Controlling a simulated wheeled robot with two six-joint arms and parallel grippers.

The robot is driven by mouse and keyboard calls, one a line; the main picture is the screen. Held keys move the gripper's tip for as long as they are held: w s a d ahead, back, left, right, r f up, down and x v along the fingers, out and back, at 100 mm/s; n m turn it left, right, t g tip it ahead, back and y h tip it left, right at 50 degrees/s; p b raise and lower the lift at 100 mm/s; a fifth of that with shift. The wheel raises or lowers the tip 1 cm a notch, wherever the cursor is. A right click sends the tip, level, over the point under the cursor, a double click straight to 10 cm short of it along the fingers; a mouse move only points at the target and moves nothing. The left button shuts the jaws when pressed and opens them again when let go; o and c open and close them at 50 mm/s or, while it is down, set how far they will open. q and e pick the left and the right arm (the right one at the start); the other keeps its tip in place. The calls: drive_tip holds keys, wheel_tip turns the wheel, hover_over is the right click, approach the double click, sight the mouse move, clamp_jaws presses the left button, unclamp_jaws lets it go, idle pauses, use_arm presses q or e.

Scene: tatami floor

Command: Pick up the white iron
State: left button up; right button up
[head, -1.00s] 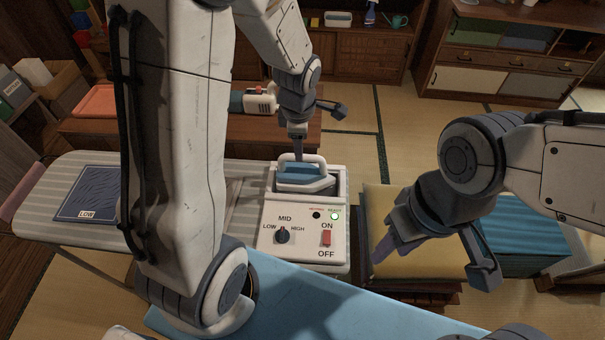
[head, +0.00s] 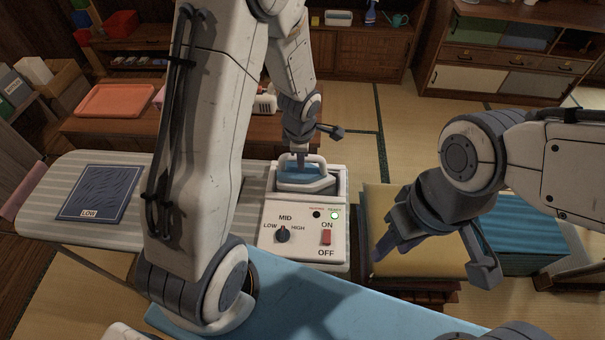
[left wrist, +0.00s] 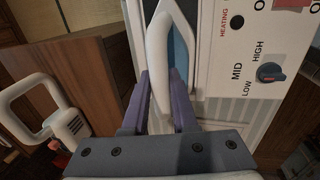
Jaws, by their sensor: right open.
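The iron (head: 303,183), with a white loop handle and blue body, sits in the well of a white control station (head: 275,243) on the ironing board. My left gripper (head: 301,160) reaches down to the iron's handle from behind. In the left wrist view my left gripper's fingers (left wrist: 163,90) are apart, on either side of the white handle (left wrist: 158,58); I cannot see clear contact. My right gripper (head: 432,262) is open and empty above the yellow cushion.
The station has a dial and red switch. A blue pad (head: 98,192) marked LOW lies on the striped board (head: 58,188). A white vented appliance (head: 265,103) stands on the low wooden table behind, near an orange tray (head: 115,100). A yellow cushion (head: 405,262) is at right.

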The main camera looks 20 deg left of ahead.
use_arm(q)
clamp_jaws()
drive_tip(key=shift+r, duration=0.1)
idle(1.2)
drive_tip(key=shift+w+r, duration=0.1)
drive_tip(key=shift+r, duration=0.3)
wheel_tip(320, 180, up, 3)
drive_tip(key=shift+f, duration=0.1)
drive_tip(key=s+d+r+b, duration=0.3)
drive_tip(key=s+d+r, duration=0.4)
drive_tip(key=d, duration=0.2)
drive_tip(key=shift+d+r, duration=0.2)
